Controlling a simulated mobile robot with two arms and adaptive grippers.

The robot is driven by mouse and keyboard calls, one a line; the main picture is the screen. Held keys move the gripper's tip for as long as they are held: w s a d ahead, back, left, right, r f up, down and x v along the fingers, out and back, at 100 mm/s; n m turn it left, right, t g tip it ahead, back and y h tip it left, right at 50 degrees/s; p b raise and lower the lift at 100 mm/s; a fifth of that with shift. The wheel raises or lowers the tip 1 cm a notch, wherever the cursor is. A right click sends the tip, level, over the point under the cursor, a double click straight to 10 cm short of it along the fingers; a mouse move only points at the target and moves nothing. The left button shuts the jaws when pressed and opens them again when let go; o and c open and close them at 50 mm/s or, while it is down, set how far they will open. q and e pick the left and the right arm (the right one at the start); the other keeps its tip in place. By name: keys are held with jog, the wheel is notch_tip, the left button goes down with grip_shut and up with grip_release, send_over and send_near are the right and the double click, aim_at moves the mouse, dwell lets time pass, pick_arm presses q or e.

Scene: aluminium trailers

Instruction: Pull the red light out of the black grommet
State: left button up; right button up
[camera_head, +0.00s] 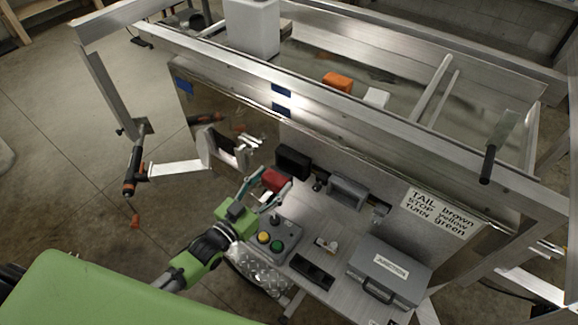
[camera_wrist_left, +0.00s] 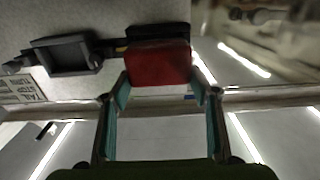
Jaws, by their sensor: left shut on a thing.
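The red light (camera_head: 275,180) is a small red block at the left end of the trailer's rear panel. My left gripper (camera_head: 265,184) is shut on it; in the left wrist view the teal fingers (camera_wrist_left: 157,90) sit at either side of the red light's (camera_wrist_left: 160,64) lower edge. The black grommet (camera_head: 293,160) is a dark block just behind and above the red light. In the left wrist view its dark top (camera_wrist_left: 160,31) shows behind the red light. I cannot tell whether the light still sits inside it. My right gripper is not in view.
A grey rectangular frame (camera_head: 347,190) is on the panel to the right. Below, a shelf holds a control box with yellow and green buttons (camera_head: 271,241), a dark tray (camera_head: 312,270) and a grey case (camera_head: 389,270). A drill-like tool (camera_head: 133,165) is at left.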

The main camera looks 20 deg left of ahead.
pick_arm(q)
jog(key=shift+p+v, duration=0.75)
jog(key=shift+v, duration=1.7)
